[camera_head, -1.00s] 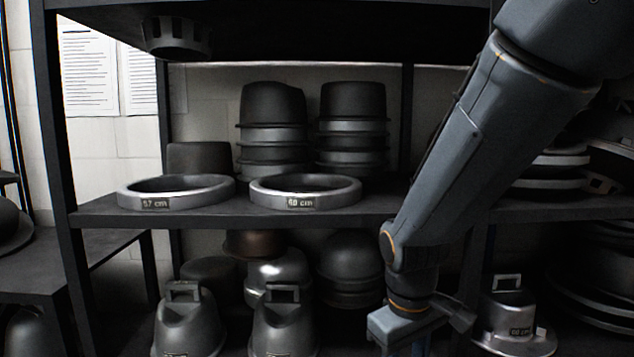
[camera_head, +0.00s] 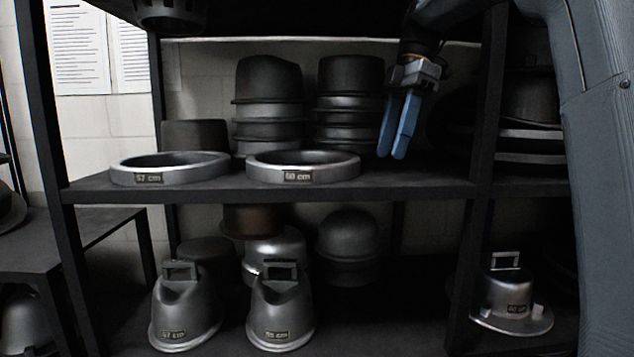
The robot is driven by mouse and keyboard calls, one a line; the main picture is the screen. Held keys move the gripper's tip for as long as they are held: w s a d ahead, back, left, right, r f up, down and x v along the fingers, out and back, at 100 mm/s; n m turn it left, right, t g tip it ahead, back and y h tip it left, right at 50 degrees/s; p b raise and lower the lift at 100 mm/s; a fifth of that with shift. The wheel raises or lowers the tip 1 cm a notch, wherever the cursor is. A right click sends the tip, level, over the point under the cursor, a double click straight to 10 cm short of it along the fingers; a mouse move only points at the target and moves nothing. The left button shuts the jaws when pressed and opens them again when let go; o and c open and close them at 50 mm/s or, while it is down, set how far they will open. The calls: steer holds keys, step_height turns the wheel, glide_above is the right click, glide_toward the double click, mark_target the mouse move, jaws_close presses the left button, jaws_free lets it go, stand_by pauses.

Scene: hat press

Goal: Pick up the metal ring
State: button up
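Two metal rings lie flat on the middle shelf. The left ring (camera_head: 170,168) is labelled 57 cm and the right ring (camera_head: 303,167) is labelled 60 cm. My gripper (camera_head: 391,156) hangs to the right of the 60 cm ring, with its blue fingers pointing down. A narrow gap shows between the fingers, and nothing is seen between them. The gripper is apart from both rings.
Stacked dark hat forms (camera_head: 268,105) and a second stack (camera_head: 350,100) stand behind the rings. The shelf board (camera_head: 420,186) is bare right of the 60 cm ring. A dark upright post (camera_head: 487,130) stands to the gripper's right. Metal domes (camera_head: 282,305) stand below.

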steer(key=shift+w+d+r+n+y+b, duration=0.1)
steer(key=shift+w+r+n+y+b, duration=0.15)
steer(key=shift+w, duration=0.25)
steer(key=shift+w+r+n+y+b, duration=0.15)
steer(key=shift+w+r+n+y, duration=0.1)
steer(key=shift+w, duration=0.2)
steer(key=shift+a+r, duration=0.2)
steer(key=shift+a, duration=0.1)
steer(key=p, duration=0.3)
glide_above(340, 164)
steer(key=shift+s, duration=0.15)
steer(key=x, duration=0.2)
steer(key=a+x, duration=0.1)
steer(key=x, duration=0.1)
steer(key=shift+s+p, duration=0.1)
steer(key=shift+p, duration=0.25)
steer(key=shift+a+f, duration=0.15)
steer(key=shift+f, duration=0.35)
jaws_close()
